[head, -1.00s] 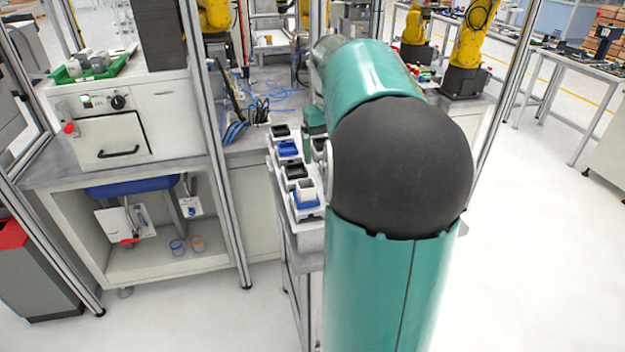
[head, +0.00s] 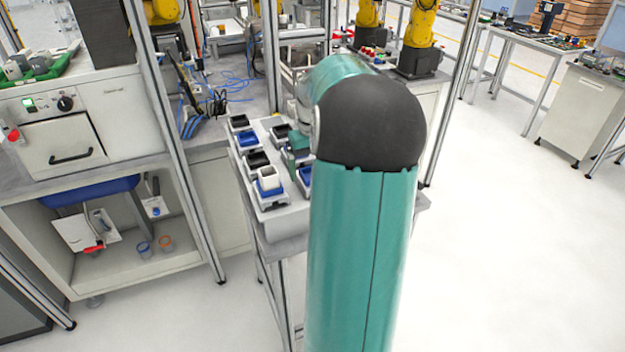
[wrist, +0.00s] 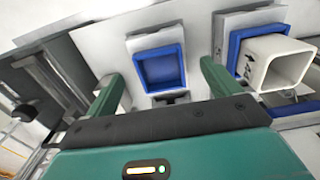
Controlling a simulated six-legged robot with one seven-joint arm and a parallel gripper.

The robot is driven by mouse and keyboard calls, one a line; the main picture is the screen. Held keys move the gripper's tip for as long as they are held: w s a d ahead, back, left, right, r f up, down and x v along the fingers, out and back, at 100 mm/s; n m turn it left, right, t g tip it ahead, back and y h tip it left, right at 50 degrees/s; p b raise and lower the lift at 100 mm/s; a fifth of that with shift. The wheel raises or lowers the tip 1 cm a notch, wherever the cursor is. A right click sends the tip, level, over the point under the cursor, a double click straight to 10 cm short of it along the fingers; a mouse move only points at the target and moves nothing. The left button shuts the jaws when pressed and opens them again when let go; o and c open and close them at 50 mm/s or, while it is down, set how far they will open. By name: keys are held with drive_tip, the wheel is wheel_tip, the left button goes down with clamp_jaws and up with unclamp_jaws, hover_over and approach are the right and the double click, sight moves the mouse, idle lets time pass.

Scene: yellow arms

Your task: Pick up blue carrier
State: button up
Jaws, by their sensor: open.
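An empty blue carrier (wrist: 160,68) sits on a white holder in the wrist view, ahead of and between my two green fingers. My gripper (wrist: 163,74) is open, with nothing held between its fingers. A second blue carrier (wrist: 236,58), with a white square cup (wrist: 282,66) in it, is right of the right finger. In the head view, blue carriers show at the left (head: 247,139), under the white cup (head: 268,192), and partly hidden behind my arm (head: 305,176). My gripper (head: 297,146) is low over the tray there, largely hidden.
Black carriers (head: 257,159) stand in the same white tray (head: 283,222) on the grey table. A metal frame post (head: 182,150) rises to the left, beside a workbench with a white oven (head: 60,145). Yellow robot arms (head: 420,40) stand behind.

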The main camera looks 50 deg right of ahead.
wheel_tip(320, 180, down, 3)
drive_tip(key=shift+f, duration=0.2)
drive_tip(key=shift+w, duration=0.1)
drive_tip(key=c, duration=1.2)
drive_tip(key=shift+c, duration=0.3)
drive_tip(key=shift+r, duration=0.15)
